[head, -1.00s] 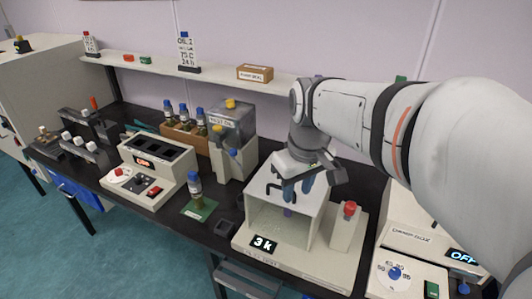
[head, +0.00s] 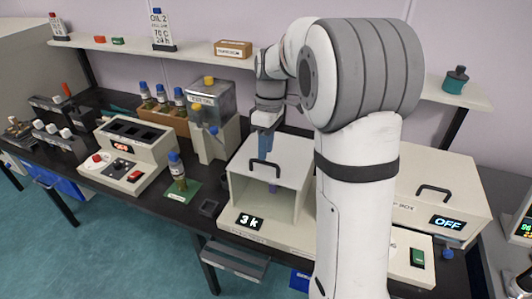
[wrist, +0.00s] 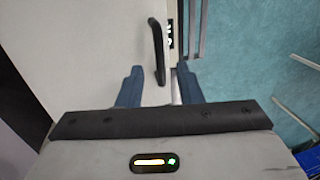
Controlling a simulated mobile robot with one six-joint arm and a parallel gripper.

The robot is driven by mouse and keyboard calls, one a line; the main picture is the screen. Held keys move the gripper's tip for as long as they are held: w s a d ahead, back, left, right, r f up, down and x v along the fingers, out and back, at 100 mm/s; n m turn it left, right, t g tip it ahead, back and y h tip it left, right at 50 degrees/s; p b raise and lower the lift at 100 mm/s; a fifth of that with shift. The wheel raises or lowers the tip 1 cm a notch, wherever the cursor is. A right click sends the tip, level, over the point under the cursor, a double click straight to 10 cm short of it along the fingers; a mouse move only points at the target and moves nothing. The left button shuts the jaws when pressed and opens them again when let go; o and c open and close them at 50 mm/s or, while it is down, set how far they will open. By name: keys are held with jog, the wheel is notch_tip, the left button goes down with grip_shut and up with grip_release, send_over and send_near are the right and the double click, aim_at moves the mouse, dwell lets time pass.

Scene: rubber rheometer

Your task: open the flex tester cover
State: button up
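The flex tester is a cream box with a "3 k" display (head: 249,221) in the head view. Its pale cover (head: 290,152) is down, and a black bar handle (head: 261,169) stands on it near the front. My gripper (head: 265,147) points down just above the cover, close to the handle. In the wrist view the two blue fingers of my gripper (wrist: 160,80) are apart, and the handle (wrist: 157,48) runs into the gap between them. I cannot tell whether either finger touches it.
A grey-lidded machine (head: 210,100) stands left of the tester, with a bottle (head: 176,170) on a green pad in front. A cream box with an "OFF" display (head: 440,190) is at the right. A shelf (head: 190,48) runs behind. My arm hides the tester's right side.

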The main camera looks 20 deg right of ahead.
jog(key=shift+s+a+f, duration=0.1)
jog(key=shift+s+f, duration=0.05)
jog(key=shift+f, duration=0.5)
jog(key=shift+s+a+f, duration=0.1)
jog(key=shift+f, duration=0.5)
jog(key=shift+d, duration=0.1)
grip_shut()
